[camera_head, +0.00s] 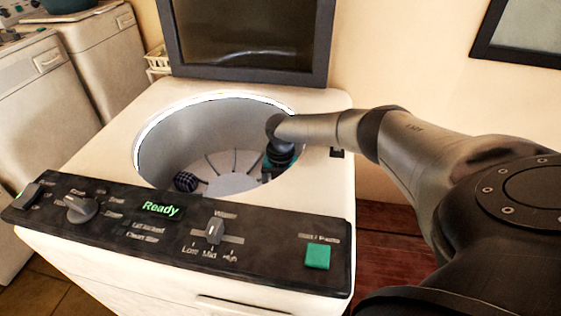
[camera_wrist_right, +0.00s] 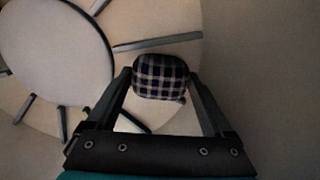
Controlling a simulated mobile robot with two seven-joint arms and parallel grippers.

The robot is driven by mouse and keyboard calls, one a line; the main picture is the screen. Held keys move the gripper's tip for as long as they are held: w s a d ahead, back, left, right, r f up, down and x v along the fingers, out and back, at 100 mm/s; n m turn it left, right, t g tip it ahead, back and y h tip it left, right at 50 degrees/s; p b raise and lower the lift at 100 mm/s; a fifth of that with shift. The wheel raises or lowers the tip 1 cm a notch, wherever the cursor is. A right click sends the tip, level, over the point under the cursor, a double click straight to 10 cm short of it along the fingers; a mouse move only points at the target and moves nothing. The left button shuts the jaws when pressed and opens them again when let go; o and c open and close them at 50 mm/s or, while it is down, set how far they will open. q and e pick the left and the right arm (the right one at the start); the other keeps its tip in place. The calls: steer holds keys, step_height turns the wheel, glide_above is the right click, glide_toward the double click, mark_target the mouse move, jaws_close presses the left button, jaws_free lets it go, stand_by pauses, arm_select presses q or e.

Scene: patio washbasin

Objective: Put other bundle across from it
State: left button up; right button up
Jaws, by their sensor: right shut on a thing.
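The washer's open drum (camera_head: 222,182) holds one dark checked bundle (camera_head: 186,181) at its left front, next to the wall. My right arm reaches down into the right side of the drum. Its fingertips are hidden in the head view. In the right wrist view my right gripper (camera_wrist_right: 162,88) is shut on a second bundle, a navy and white checked one (camera_wrist_right: 160,75), near the ribbed drum floor (camera_wrist_right: 150,22) and the drum wall. I cannot tell whether this bundle touches the floor. My left gripper is not in view.
The washer's lid (camera_head: 250,40) stands open at the back. The control panel (camera_head: 185,235) along the front has knobs, a "Ready" display and a green button (camera_head: 317,256). Other machines (camera_head: 85,45) stand at the left. The middle of the drum is clear.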

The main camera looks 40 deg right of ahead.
steer(key=shift+f, duration=0.2)
steer(key=o, duration=1.3)
steer(key=shift+r, duration=0.1)
steer(key=shift+r, duration=0.1)
steer(key=shift+r, duration=0.25)
step_height(320, 180, up, 12)
steer(key=p, duration=0.3)
steer(key=shift+f, duration=0.2)
